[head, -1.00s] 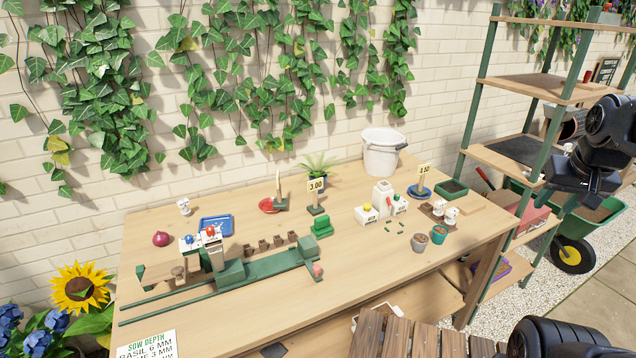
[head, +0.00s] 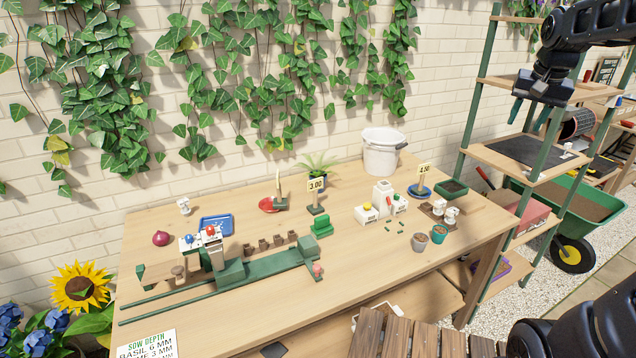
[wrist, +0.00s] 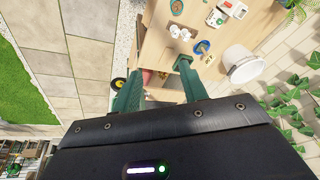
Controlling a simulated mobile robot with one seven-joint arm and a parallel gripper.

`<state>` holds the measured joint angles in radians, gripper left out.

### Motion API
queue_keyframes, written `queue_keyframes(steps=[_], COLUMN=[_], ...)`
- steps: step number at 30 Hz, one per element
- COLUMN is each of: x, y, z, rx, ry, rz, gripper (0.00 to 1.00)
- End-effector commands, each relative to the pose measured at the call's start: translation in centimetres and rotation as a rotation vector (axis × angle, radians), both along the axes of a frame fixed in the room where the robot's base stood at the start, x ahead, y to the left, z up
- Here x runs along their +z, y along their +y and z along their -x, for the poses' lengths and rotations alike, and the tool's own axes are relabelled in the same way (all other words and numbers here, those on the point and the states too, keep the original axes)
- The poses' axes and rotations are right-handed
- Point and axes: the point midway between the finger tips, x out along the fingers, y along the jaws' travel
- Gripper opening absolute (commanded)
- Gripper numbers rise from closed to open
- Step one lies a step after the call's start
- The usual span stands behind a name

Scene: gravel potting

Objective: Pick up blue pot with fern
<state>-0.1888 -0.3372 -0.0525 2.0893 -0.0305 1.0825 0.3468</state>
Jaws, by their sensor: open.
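The fern (head: 319,164) stands at the back of the potting bench, near the wall, in the head view. Its blue pot (head: 321,184) shows only in part, behind the 3.00 price sign (head: 316,186). Green fronds also show at the top right corner of the wrist view (wrist: 297,8); the pot cannot be made out there. My gripper (head: 530,112) is up in the air at the right, in front of the shelf rack and well apart from the fern. Its two green fingers (wrist: 158,72) are spread with nothing between them.
A white bucket (head: 382,155) stands right of the fern. A red dish (head: 268,205) and another sign are left of it. Small pots and a 4.50 sign (head: 424,171) occupy the bench's right side. The green-posted shelf rack (head: 468,125) stands close to my arm.

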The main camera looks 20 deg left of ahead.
Motion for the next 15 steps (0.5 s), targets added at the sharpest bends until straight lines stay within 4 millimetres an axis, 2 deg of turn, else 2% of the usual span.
queue_keyframes(steps=[1, 6, 15], x=[0.4, 1.6, 2.3], y=[0.8, 3.1, 8.5], z=[-1.7, -6.7, -15.2], rx=[-0.009, -0.062, -0.154], ry=[0.009, 0.033, 0.07], rz=[-0.003, -0.013, -0.017], gripper=[0.43, 0.43, 0.43])
